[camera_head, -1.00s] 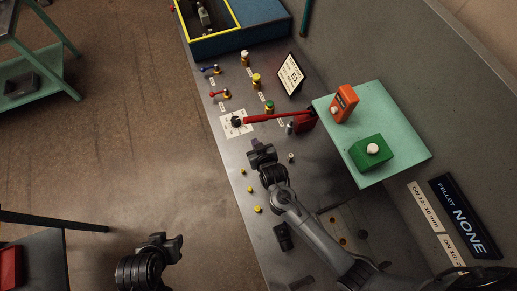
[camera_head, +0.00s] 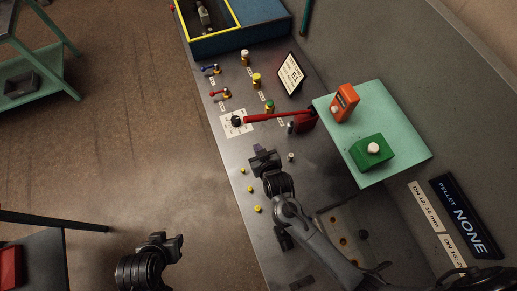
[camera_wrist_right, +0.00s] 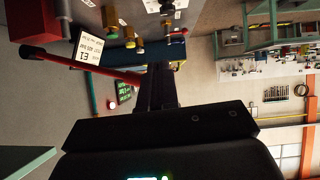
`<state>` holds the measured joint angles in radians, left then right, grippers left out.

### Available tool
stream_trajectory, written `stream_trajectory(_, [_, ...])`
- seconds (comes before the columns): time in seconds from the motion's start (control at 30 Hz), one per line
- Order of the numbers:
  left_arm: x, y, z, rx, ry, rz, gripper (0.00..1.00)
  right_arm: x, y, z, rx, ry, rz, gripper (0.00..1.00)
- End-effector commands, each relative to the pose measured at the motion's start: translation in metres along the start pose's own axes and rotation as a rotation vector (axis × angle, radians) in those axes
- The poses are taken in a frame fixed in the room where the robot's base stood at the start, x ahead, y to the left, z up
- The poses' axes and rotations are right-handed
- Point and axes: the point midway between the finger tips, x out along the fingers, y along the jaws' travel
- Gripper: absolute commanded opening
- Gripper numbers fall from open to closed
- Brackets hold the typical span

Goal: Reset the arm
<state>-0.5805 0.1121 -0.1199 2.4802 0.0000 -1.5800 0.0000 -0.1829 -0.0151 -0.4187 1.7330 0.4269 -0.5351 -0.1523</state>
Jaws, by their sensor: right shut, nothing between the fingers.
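My right gripper (camera_head: 262,158) is shut and empty over the grey bench, just below the red lever (camera_head: 278,117) in the head view. It does not touch the lever, as far as I can tell. In the right wrist view my right gripper (camera_wrist_right: 158,85) points away from the camera, with the red lever (camera_wrist_right: 92,66) to its left. My left gripper (camera_head: 172,246) hangs over the floor at the bottom left of the head view. Its fingers are too small and dark to tell whether they are open.
A green shelf (camera_head: 403,151) carries an orange box (camera_head: 344,101) and a green box (camera_head: 371,152) with a white button. Several small valves (camera_head: 257,82) stand on the bench. A blue bin (camera_head: 240,40) with a yellow rim is at the back.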

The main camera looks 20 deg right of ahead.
Motion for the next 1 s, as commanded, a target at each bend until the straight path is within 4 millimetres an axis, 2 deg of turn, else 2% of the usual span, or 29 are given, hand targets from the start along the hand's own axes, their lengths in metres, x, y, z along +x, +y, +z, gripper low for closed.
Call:
stream_trajectory(0.3, [-0.001, 0.0, 0.0, 0.001, 0.0, -0.001, 0.43, -0.001, 0.0, 0.003, 0.0, -0.006, 0.0, 0.0])
stream_trajectory(0.47, [-0.008, -0.002, -0.003, 0.005, 0.0, -0.004, 0.43, -0.013, 0.006, 0.029, -0.005, -0.055, 0.007, 0.0])
stream_trajectory(0.53, [-0.015, -0.002, -0.005, 0.008, 0.0, -0.006, 0.43, -0.028, 0.02, 0.041, -0.001, -0.077, 0.023, 0.0])
stream_trajectory(0.67, [-0.028, -0.004, -0.009, 0.013, -0.001, -0.011, 0.43, -0.072, 0.053, 0.04, 0.008, -0.131, 0.018, 0.0])
stream_trajectory(0.8, [-0.039, -0.004, -0.012, 0.014, -0.001, -0.011, 0.43, -0.133, 0.08, 0.029, 0.002, -0.27, -0.028, 0.0])
stream_trajectory(0.9, [-0.042, -0.004, -0.013, 0.013, 0.0, -0.01, 0.43, -0.174, 0.092, 0.019, -0.021, -0.378, -0.055, 0.0])
stream_trajectory(1.0, [-0.043, -0.004, -0.013, 0.011, 0.0, -0.009, 0.43, -0.207, 0.099, 0.011, -0.05, -0.469, -0.069, 0.0])
